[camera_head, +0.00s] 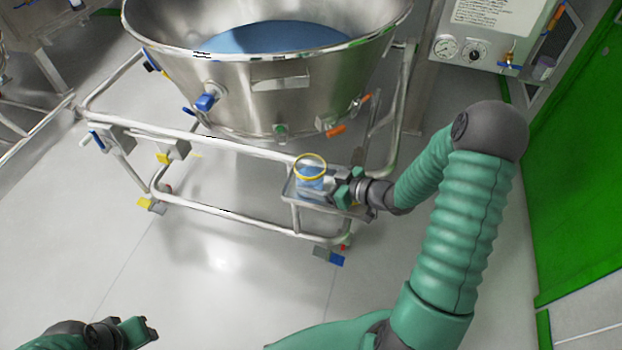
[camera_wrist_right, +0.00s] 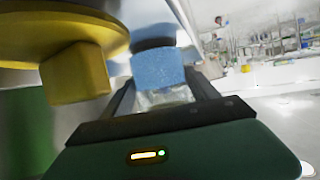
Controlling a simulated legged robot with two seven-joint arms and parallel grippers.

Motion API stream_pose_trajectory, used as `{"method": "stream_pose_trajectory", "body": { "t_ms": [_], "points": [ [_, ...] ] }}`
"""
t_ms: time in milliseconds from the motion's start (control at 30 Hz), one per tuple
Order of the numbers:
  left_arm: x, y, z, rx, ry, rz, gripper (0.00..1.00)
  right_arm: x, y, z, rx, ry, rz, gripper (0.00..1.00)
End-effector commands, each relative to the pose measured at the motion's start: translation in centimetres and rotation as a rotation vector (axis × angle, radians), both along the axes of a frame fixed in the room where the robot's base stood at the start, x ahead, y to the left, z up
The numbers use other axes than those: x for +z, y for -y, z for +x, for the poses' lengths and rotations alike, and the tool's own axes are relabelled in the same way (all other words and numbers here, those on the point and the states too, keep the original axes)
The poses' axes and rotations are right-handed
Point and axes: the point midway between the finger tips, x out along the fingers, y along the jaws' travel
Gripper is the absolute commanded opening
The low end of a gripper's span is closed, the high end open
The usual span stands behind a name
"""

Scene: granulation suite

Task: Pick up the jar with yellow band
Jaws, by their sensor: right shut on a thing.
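The jar with yellow band (camera_head: 311,168) is a clear jar with blue contents and a yellow ring around its top. It is upright at a small metal tray (camera_head: 302,196) on the right side of the vessel's frame. My right gripper (camera_head: 334,186) reaches it from the right and is shut on it, hiding part of its side. I cannot tell if the jar's base touches the tray. In the right wrist view, clear material and a blue block (camera_wrist_right: 157,68) show at the fingers. My left gripper (camera_head: 140,330) is low at the left, away from the jar; its finger gap is unclear.
A large steel vessel (camera_head: 280,85) with blue contents stands above the tray on a tubular frame (camera_head: 215,212) with casters. A gauge panel (camera_head: 485,50) and green door (camera_head: 575,170) are at the right. The floor (camera_head: 225,275) in front is clear.

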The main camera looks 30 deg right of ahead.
Motion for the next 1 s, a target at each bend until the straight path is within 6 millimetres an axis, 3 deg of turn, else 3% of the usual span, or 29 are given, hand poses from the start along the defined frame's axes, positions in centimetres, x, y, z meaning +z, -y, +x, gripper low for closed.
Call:
{"method": "stream_pose_trajectory", "body": {
  "t_ms": [167,400,733,800,1000],
  "points": [
    [0.5,0.0,0.0,0.0,0.0,0.0,0.36,0.9,0.0,0.0,0.0,0.0,-0.001,0.0],
    [2.1,0.0,0.0,0.0,0.0,0.0,0.36,4.0,-0.2,-0.3,0.001,-0.002,-0.001,0.0],
    [2.8,0.0,0.0,0.0,0.0,0.0,0.36,4.4,-3.2,-7.7,-0.001,-0.004,0.005,0.0],
    [6.0,0.0,0.0,0.0,-0.001,0.0,0.36,5.6,-3.5,-8.3,0.0,-0.005,0.012,0.0],
    [10.9,0.0,0.0,0.0,0.001,0.0,0.36,5.8,-4.7,-11.1,-0.002,-0.008,0.011,0.0]
  ]
}}
